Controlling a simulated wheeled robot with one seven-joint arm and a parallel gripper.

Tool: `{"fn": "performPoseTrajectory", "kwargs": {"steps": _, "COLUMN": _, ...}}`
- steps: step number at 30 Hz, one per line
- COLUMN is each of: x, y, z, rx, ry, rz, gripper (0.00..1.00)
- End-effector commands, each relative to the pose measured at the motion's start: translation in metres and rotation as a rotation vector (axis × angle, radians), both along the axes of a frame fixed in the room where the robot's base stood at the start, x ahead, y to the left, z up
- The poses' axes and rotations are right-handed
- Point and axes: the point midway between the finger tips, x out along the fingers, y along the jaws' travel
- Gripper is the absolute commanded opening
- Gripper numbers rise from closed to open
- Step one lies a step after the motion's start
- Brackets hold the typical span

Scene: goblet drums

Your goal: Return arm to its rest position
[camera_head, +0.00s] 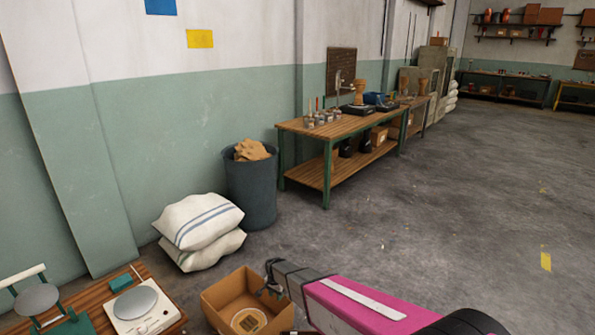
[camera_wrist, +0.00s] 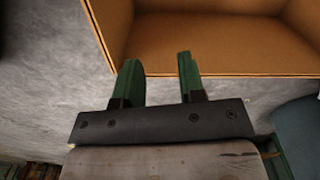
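My arm, pink and black, reaches in from the lower right of the head view. My gripper (camera_head: 270,290) is at the right rim of an open cardboard box (camera_head: 222,294). In the wrist view my gripper (camera_wrist: 157,68) shows two green fingers set well apart with nothing between them, so it is open. The box (camera_wrist: 220,40) lies just beyond the fingertips there, and the part of its inside in sight is bare. In the head view a round yellowish thing (camera_head: 248,320) lies in the box.
A wooden bench (camera_head: 115,295) with a white scale-like device (camera_head: 142,307) stands left of the box. White sacks (camera_head: 200,230), a dark bin (camera_head: 252,190) and a workbench (camera_head: 340,128) line the wall. The grey floor to the right is mostly clear.

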Motion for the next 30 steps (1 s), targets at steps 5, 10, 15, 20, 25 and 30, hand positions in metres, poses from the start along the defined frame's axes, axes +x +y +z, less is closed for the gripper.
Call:
{"fn": "performPoseTrajectory", "kwargs": {"steps": 5, "x": -0.02, "y": -0.064, "z": 0.075, "rx": 0.001, "ry": -0.004, "rz": 0.09, "gripper": 0.37}}
{"fn": "performPoseTrajectory", "kwargs": {"steps": 10, "x": -0.051, "y": -0.137, "z": 0.156, "rx": -0.001, "ry": -0.006, "rz": 0.215, "gripper": 0.37}}
{"fn": "performPoseTrajectory", "kwargs": {"steps": 15, "x": -0.096, "y": -0.205, "z": 0.231, "rx": -0.003, "ry": -0.007, "rz": 0.346, "gripper": 0.37}}
{"fn": "performPoseTrajectory", "kwargs": {"steps": 20, "x": -0.142, "y": -0.255, "z": 0.286, "rx": -0.004, "ry": -0.005, "rz": 0.462, "gripper": 0.37}}
{"fn": "performPoseTrajectory", "kwargs": {"steps": 25, "x": -0.173, "y": -0.284, "z": 0.318, "rx": -0.005, "ry": -0.004, "rz": 0.542, "gripper": 0.37}}
{"fn": "performPoseTrajectory", "kwargs": {"steps": 30, "x": -0.179, "y": -0.291, "z": 0.326, "rx": -0.005, "ry": -0.004, "rz": 0.568, "gripper": 0.37}}
